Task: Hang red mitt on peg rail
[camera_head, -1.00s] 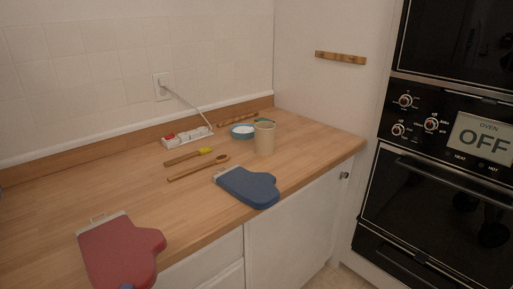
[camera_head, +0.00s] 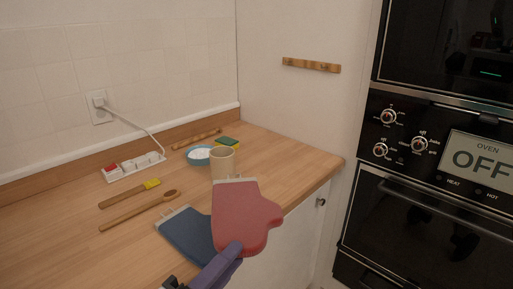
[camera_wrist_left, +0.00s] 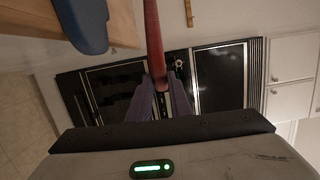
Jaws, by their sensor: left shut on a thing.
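The red mitt (camera_head: 243,212) is held up in front of the counter's front edge, with its light cuff and hanging loop at the top. My left gripper (camera_head: 232,250) is shut on its lower part. In the left wrist view the red mitt (camera_wrist_left: 153,40) shows edge-on between the fingers of the left gripper (camera_wrist_left: 160,88). The wooden peg rail (camera_head: 311,65) is on the wall left of the ovens, above and to the right of the mitt, well apart from it. It also shows in the left wrist view (camera_wrist_left: 189,14). My right gripper is not in view.
A blue mitt (camera_head: 186,232) lies on the counter (camera_head: 60,225), partly behind the red one. Black wall ovens (camera_head: 430,160) are at right.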

